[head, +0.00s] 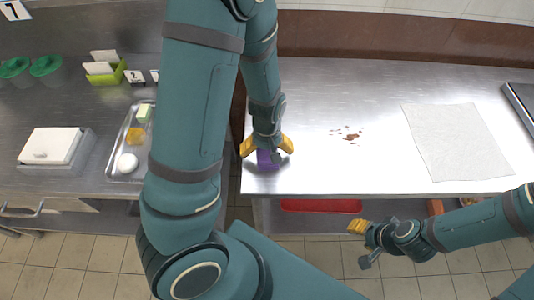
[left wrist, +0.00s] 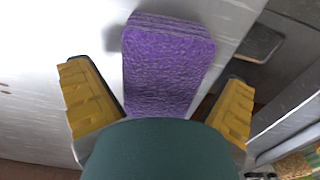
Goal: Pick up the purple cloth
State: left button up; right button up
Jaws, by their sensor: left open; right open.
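The purple cloth (head: 266,161) lies on the steel counter near its left front corner, partly hidden behind my left gripper in the head view. In the left wrist view the purple cloth (left wrist: 168,62) looks like a thick rectangular pad with rounded corners. My left gripper (head: 266,147) is open above it; in the left wrist view its yellow fingers (left wrist: 158,100) are spread on either side of the near part of the cloth. I cannot tell whether they touch it. My right gripper (head: 359,227) is open and empty, in front of the counter's front edge.
A brown spill (head: 351,137) and a white sheet (head: 458,141) lie on the right counter (head: 330,90). A red tray (head: 320,206) sits below it. A gap separates the left counter, which holds a metal tray (head: 117,174) and a white-lidded box (head: 50,146).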

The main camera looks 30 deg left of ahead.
pick_arm(q)
jog(key=shift+f, duration=0.4)
jog(key=shift+c, duration=0.3)
jog(key=c, duration=1.1)
jog(key=shift+c, duration=0.2)
jog(key=shift+r, duration=0.15)
notch_tip(320, 180, up, 10)
jog(key=p, duration=0.4)
